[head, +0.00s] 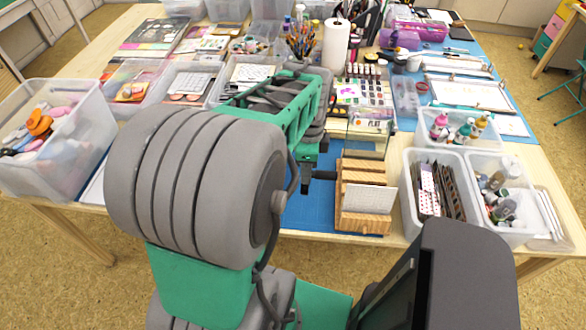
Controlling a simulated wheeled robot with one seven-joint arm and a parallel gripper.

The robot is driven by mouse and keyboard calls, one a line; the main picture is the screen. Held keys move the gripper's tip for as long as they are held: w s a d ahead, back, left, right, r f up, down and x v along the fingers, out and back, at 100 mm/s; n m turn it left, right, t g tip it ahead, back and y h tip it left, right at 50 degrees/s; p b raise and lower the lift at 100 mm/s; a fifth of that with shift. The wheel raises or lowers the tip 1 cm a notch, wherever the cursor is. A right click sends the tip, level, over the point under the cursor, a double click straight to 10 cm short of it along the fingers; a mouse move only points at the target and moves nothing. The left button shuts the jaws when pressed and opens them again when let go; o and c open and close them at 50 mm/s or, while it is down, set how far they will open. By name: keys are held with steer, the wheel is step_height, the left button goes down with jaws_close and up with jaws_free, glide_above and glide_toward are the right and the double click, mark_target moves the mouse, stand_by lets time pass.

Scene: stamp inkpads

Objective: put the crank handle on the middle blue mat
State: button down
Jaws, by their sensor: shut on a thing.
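My gripper (306,180) points down over the middle blue mat (312,215), at the left side of a wooden block-like stand. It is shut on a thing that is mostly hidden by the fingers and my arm. A short dark piece (325,174) sticks out to the right of the fingers toward the stand; it seems to be the crank handle. I cannot tell whether it touches the stand or the mat. My arm hides the mat's left part.
The wooden stand (364,222) holds a white card at the mat's right. Clear bins (430,222) stand to its right, and a bin of colourful items (55,165) is at the far left. A pencil cup (301,50) and paper roll (336,48) stand behind. Bare blue mat shows in front.

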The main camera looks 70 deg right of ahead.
steer(key=w+d+f+p, duration=0.1)
steer(key=w+d+f, duration=0.1)
steer(key=d+f, duration=0.2)
steer(key=w+d+f+p, duration=0.2)
steer(key=d+f, duration=0.2)
steer(key=w+d+f+p, duration=0.1)
steer(key=d+f, duration=0.3)
steer(key=shift+w+f, duration=0.15)
steer(key=shift+w, duration=0.25)
steer(key=shift+f, duration=0.35)
steer(key=c, duration=1.2)
jaws_free()
steer(key=shift+o, duration=0.2)
